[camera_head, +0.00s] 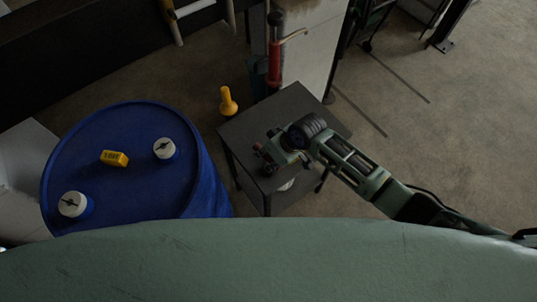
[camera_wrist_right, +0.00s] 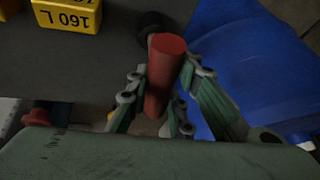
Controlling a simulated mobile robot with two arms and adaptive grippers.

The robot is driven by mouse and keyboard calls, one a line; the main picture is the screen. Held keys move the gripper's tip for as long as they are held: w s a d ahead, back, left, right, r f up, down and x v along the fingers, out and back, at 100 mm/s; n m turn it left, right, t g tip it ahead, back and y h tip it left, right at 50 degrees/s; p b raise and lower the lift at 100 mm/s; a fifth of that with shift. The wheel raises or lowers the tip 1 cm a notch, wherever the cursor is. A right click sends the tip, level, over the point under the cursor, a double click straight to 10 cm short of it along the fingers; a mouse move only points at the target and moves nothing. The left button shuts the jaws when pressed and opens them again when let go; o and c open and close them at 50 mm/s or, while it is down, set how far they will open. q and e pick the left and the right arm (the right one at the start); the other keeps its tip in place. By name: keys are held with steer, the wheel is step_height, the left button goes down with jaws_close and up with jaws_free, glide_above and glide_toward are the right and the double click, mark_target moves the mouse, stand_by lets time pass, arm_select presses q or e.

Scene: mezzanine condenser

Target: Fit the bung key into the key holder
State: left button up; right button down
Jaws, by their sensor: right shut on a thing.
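My right gripper (camera_head: 268,158) is over the small dark table, its arm coming in from the right. In the right wrist view its fingers (camera_wrist_right: 158,100) are closed around a red cylindrical piece (camera_wrist_right: 165,70), which looks like the grip of the bung key. The rest of the key is hidden by the piece itself and my fingers. In the head view only small reddish and dark bits show at the fingertips. I cannot clearly pick out the key holder in either view. My left gripper is not in view.
A yellow "160 L" block (camera_wrist_right: 68,14) shows in the wrist view. A yellow object (camera_head: 228,101) and a red cylinder (camera_head: 274,62) stand behind.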

stand_by(0.3)
steer(key=c, duration=1.5)
jaws_free()
steer(key=shift+o, duration=0.2)
steer(key=shift+f, duration=0.1)
steer(key=v, duration=1.2)
